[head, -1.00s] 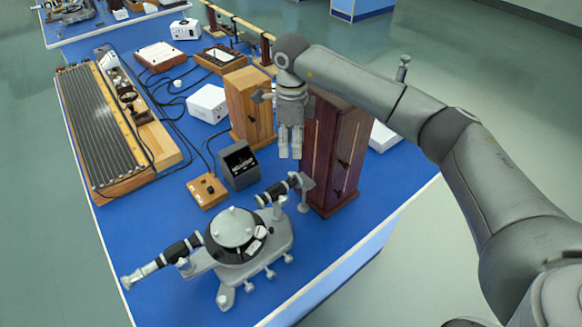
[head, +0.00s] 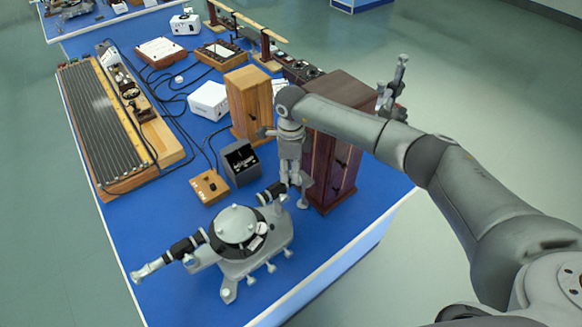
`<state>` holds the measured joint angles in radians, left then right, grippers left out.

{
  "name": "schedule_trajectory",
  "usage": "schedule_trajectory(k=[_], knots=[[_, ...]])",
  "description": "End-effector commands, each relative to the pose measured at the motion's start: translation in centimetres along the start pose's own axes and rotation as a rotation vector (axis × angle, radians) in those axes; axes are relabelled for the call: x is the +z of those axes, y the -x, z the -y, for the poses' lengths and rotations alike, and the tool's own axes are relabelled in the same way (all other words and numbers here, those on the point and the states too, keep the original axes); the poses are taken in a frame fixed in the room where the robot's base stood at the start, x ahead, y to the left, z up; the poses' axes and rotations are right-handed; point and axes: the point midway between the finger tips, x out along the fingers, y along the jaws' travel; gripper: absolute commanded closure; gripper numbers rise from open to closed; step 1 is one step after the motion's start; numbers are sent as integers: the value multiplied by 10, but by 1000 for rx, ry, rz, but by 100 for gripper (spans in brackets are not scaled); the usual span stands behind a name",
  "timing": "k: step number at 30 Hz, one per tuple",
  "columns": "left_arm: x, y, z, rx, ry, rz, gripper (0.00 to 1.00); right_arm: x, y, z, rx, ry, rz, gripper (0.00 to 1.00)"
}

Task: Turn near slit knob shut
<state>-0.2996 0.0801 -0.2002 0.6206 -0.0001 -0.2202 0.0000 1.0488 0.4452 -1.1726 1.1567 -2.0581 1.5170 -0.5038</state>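The spectrometer (head: 237,225) stands on the near part of the blue bench, with a round grey table on top and one tube pointing lower left. Its other tube (head: 271,193) points upper right and ends in a slit end (head: 304,182) close to the dark red wooden cabinet. The slit knob is too small to make out surely. My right gripper (head: 290,181) points down at this slit end, its fingers beside or just behind it. Contact cannot be told, nor how far the fingers are apart. No held object shows. My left gripper is not in view.
The dark red cabinet (head: 330,170) stands just right of my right gripper, partly behind my arm. A light wooden cabinet (head: 249,103), a black meter box (head: 240,162) and a small wooden box (head: 209,187) stand nearby. The bench's front right edge is clear.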

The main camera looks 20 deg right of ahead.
Motion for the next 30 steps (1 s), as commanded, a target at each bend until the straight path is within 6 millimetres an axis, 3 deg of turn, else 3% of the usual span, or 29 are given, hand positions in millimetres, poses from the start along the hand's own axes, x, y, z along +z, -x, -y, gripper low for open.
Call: schedule_trajectory(k=[1, 7, 19, 30], knots=[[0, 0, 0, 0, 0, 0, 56, 0, 0, 0, 0, 0, 0, 76], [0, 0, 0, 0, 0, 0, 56, 0, 0, 0, 0, 0, 0, 100], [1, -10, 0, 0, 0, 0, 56, 0, -2, 1, -2, 39, 0, 100], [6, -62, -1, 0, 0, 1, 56, 0, -6, 2, -6, 290, 1, 100]])
